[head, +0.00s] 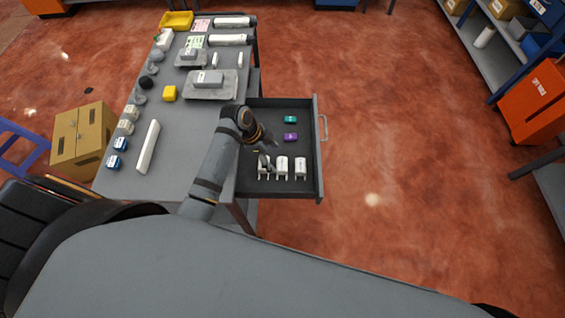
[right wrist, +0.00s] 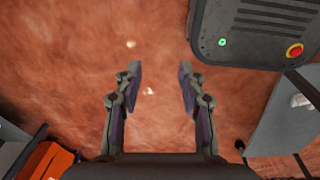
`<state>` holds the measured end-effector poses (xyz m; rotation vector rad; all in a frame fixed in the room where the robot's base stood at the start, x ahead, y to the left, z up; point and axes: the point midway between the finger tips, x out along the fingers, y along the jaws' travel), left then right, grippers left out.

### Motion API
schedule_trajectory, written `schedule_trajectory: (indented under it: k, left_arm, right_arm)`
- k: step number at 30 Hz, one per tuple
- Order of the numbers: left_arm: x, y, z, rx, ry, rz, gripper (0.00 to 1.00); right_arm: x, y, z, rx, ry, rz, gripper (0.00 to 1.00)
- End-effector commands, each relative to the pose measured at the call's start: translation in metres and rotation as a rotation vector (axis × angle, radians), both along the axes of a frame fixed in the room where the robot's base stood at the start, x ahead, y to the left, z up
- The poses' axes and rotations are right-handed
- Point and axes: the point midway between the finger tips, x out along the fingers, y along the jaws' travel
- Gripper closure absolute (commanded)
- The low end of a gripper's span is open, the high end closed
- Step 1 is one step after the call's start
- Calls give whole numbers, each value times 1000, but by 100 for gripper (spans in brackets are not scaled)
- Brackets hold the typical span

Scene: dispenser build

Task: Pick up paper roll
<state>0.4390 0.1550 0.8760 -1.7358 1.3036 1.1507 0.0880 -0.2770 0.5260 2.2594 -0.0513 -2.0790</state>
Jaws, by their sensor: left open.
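Several white paper rolls stand in a row at the near side of the open drawer, among them a middle roll (head: 282,165) and a right-hand roll (head: 300,166). My left gripper (head: 265,162) is open and reaches down into the drawer at the leftmost roll, which it partly hides. I cannot tell whether its fingers touch that roll. My right gripper (right wrist: 160,80) is open and empty above the red floor in the right wrist view, away from the rolls.
The drawer (head: 318,150) also holds a teal item (head: 290,119) and a purple item (head: 290,137). A cardboard box (head: 84,140) stands left. Floor right of the drawer is clear.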

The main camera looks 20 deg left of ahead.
Motion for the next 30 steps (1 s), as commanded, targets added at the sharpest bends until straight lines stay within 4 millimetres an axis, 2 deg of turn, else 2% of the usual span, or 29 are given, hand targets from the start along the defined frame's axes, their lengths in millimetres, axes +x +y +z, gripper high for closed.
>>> schedule_trajectory:
  k: [2,5,12,14,20,24,27,30]
  left_arm:
    - [2,-6,-10,-3,1,1,21]
    - [3,-8,-20,0,-1,1,21]
    - [5,-14,-31,-2,2,1,21]
    - [7,-18,-41,-1,3,2,21]
    - [10,-28,-67,0,0,2,21]
    - [11,-28,-70,2,-2,1,21]
    - [11,-28,-70,2,-2,1,21]
    - [11,-28,-70,2,-2,1,34]
  right_arm:
    - [-13,0,2,0,19,0,60]
    - [-15,0,2,0,20,0,60]
    - [33,1,12,0,-54,2,60]
    - [36,0,17,1,-58,2,60]
    - [20,0,17,0,-32,1,60]
    - [7,-2,15,-3,-12,2,60]
    - [6,-3,15,-4,-12,2,60]
    - [8,-3,15,-4,-14,2,60]
